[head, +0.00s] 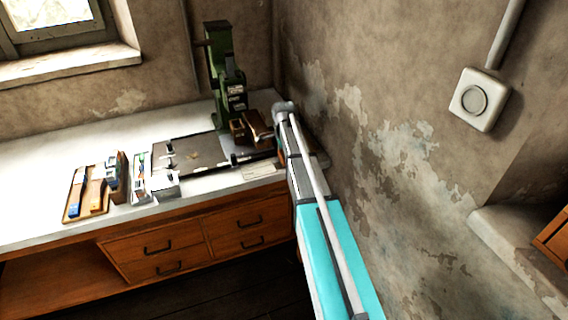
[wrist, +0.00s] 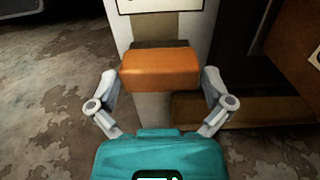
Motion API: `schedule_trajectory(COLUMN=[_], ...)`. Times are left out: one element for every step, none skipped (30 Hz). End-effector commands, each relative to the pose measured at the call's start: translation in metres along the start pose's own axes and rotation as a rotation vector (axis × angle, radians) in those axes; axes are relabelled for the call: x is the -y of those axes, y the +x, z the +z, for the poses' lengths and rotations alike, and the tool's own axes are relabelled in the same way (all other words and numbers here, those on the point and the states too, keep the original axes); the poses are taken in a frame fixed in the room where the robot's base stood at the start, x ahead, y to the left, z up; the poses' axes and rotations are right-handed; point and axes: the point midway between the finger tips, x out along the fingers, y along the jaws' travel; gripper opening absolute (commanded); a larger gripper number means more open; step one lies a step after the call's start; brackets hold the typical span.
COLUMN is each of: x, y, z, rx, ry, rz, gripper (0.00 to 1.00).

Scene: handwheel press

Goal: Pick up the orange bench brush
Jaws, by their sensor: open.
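The orange bench brush (wrist: 160,71) shows in the wrist view as a rounded orange block with a dark brown strip along its far edge. My gripper (wrist: 159,80) is open, with one pale grey finger on the left of the brush and the other on the right. The fingertips are close to its two ends; I cannot tell whether they touch it. In the head view I cannot make out the brush or the fingers; my arm extends to the bench's right end and covers that spot.
In the head view, a green press (head: 226,75) stands at the back of the white workbench (head: 50,150). Trays and small tools lie on the bench left of my arm. The peeling wall (head: 370,140) is close on the right. Wooden drawers (head: 160,245) are below the bench top.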

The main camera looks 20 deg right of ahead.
Motion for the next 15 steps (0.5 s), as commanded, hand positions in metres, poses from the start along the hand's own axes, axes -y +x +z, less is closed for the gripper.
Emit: schedule_trajectory(x=[0.000, 0.000, 0.000, 0.000, 0.000, 0.000, 0.000, 0.000, 0.000, 0.000, 0.000, 0.000, 0.000, 0.000, 0.000], y=[0.008, 0.010, 0.013, 0.014, 0.016, 0.017, 0.018, 0.019, 0.019, 0.020, 0.020, 0.020, 0.020, 0.019, 0.019], z=[0.000, 0.000, 0.000, 0.000, 0.000, 0.000, 0.000, 0.000, 0.000, 0.000, 0.000, 0.000, 0.000, 0.000, 0.000], rx=[0.000, 0.000, 0.000, 0.000, 0.000, 0.000, 0.000, 0.000, 0.000, 0.000, 0.000, 0.000, 0.000, 0.000, 0.000], ry=[0.000, 0.000, 0.000, 0.000, 0.000, 0.000, 0.000, 0.000, 0.000, 0.000, 0.000, 0.000, 0.000, 0.000, 0.000], rz=[0.000, 0.000, 0.000, 0.000, 0.000, 0.000, 0.000, 0.000, 0.000, 0.000, 0.000, 0.000, 0.000, 0.000, 0.000], gripper=[1.00, 1.00, 1.00, 1.00, 1.00, 1.00, 1.00, 1.00, 1.00, 1.00, 1.00, 1.00, 1.00, 1.00, 1.00])
